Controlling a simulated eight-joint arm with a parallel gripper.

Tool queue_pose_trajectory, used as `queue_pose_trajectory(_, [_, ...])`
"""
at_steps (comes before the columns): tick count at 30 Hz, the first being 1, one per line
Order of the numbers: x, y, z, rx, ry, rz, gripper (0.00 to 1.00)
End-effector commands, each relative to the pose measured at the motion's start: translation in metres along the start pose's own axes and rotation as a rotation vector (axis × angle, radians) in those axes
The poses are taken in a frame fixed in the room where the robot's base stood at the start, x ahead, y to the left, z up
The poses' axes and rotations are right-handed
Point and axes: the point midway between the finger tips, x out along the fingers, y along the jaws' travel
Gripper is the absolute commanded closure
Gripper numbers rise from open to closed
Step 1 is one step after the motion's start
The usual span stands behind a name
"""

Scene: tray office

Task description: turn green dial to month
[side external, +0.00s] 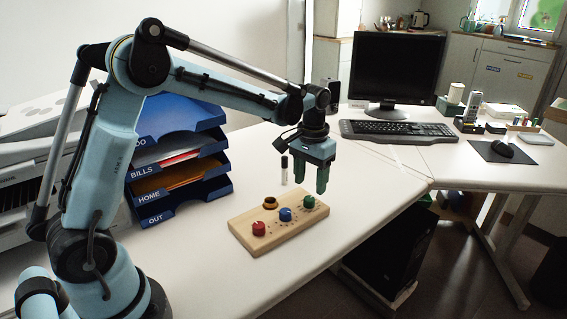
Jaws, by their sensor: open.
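A light wooden board (262,246) lies on the white desk and carries three dials. The green dial (309,202) is at its right end, the blue dial (285,214) in the middle and the red dial (259,228) at the left. The small marks around the dials are too small to read, so I cannot tell where the green dial points. My gripper (321,186) is open and points down, with its green fingers above and slightly right of the green dial. It appears empty and apart from the dial.
A dark round hole or ring (270,203) sits at the board's back. A marker (284,170) stands upright behind the board. Blue letter trays (181,165) stand at the left. A monitor (396,67) and keyboard (398,130) are at the back. The desk right of the board is clear.

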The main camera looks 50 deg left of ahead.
Motion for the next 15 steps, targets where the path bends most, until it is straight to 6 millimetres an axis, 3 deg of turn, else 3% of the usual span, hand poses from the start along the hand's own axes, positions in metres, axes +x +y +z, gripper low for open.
queue_pose_trajectory(6, [-0.042, 0.0, 0.0, 0.0, 0.0, 0.0, 0.43])
queue_pose_trajectory(15, [-0.071, 0.0, 0.0, 0.0, 0.0, 0.0, 0.43])
